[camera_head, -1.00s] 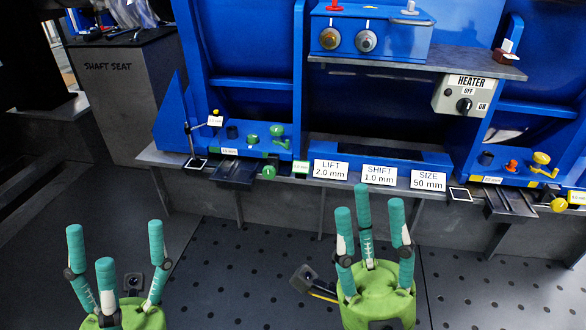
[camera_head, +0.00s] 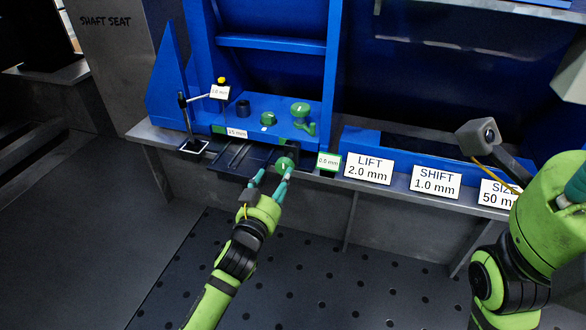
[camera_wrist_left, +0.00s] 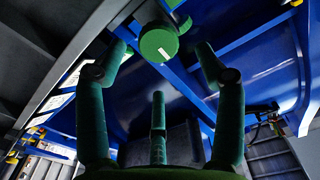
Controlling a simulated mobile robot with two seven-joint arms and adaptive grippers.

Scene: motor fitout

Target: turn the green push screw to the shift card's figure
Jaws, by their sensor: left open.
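The green push screw (camera_head: 285,163) is a round green knob at the front edge of the left blue fixture. In the left wrist view the knob (camera_wrist_left: 158,45) shows a white mark on its face, ahead of the spread fingers. My left gripper (camera_head: 270,180) is open, its fingertips close to the knob; I cannot tell whether they touch it. The shift card (camera_head: 436,181) reads 1.0 mm. A small green-edged readout (camera_head: 328,162) right of the knob reads 0.0 mm. My right gripper (camera_head: 574,188) is at the right edge, its fingers mostly cut off.
The lift card (camera_head: 368,167) reads 2.0 mm. The size card (camera_head: 498,194) is partly hidden by my right arm. A dial stand (camera_head: 187,125) and green clamp (camera_head: 302,115) stand on the fixture. The dark perforated floor (camera_head: 290,265) in front is clear.

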